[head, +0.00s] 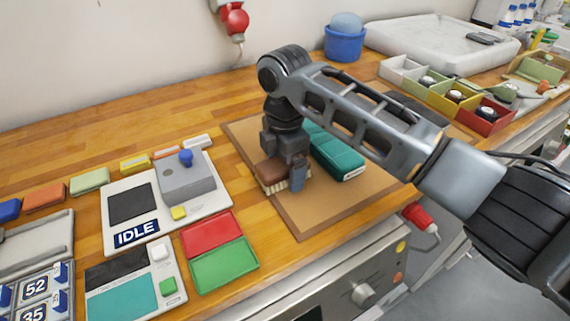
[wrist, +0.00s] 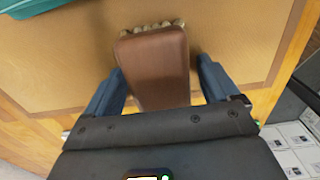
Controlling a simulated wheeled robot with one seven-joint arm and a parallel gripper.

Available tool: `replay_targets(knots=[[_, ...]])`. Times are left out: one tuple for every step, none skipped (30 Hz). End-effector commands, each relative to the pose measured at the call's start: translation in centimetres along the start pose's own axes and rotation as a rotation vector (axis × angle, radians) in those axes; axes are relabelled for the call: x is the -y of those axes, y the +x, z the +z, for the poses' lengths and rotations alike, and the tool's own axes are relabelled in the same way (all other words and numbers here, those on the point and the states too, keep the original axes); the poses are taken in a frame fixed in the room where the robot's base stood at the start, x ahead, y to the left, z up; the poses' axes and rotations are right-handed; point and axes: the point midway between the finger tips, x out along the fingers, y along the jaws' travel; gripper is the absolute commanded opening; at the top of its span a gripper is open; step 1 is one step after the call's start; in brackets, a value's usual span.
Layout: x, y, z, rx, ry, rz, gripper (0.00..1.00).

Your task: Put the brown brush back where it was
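The brown brush (head: 272,172) is at the left part of the tan board (head: 325,205), bristles down, with pale bristles showing below its brown back. In the wrist view, the brush (wrist: 158,65) lies lengthwise between the two blue-grey fingers of my gripper (wrist: 161,75). A gap shows between the brush and the right finger; the left fingertip is very close to its edge. My gripper (head: 284,178) is open around the brush, pointing down. In the head view the gripper hides part of the brush, and whether the bristles touch the board is hard to tell.
A teal folded item (head: 335,152) lies on the board just right of my gripper. Left are a grey device on a white panel (head: 140,205) and red and green pads (head: 222,262). Coloured bins (head: 440,92) stand at the right. The board's front part is clear.

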Motion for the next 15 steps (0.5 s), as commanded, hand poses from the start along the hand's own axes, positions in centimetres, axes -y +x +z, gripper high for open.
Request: replay_targets(knots=[[0.0, 0.0, 0.0, 0.000, 0.000, 0.000, 0.91], [0.0, 0.0, 0.0, 0.000, 0.000, 0.000, 0.91], [0.0, 0.0, 0.0, 0.000, 0.000, 0.000, 0.91], [0.0, 0.0, 0.0, 0.000, 0.000, 0.000, 0.91], [0.0, 0.0, 0.0, 0.000, 0.000, 0.000, 0.91], [0.0, 0.0, 0.0, 0.000, 0.000, 0.000, 0.91], [0.0, -0.1, 0.0, 0.000, 0.000, 0.000, 0.91], [0.0, -0.1, 0.0, 0.000, 0.000, 0.000, 0.91], [0.0, -0.3, 0.0, 0.000, 0.000, 0.001, 0.91], [0.0, -0.5, 0.0, 0.000, 0.000, 0.001, 0.91], [-0.1, -0.7, 0.0, 0.000, 0.000, 0.002, 0.91], [-0.1, -1.1, 0.0, 0.000, 0.000, 0.002, 0.91], [-0.1, -1.6, 0.0, 0.000, 0.000, 0.002, 0.91], [-0.1, -2.0, 0.0, 0.000, 0.000, 0.003, 0.91], [-0.1, -2.7, 0.0, 0.000, -0.001, 0.003, 0.91]])
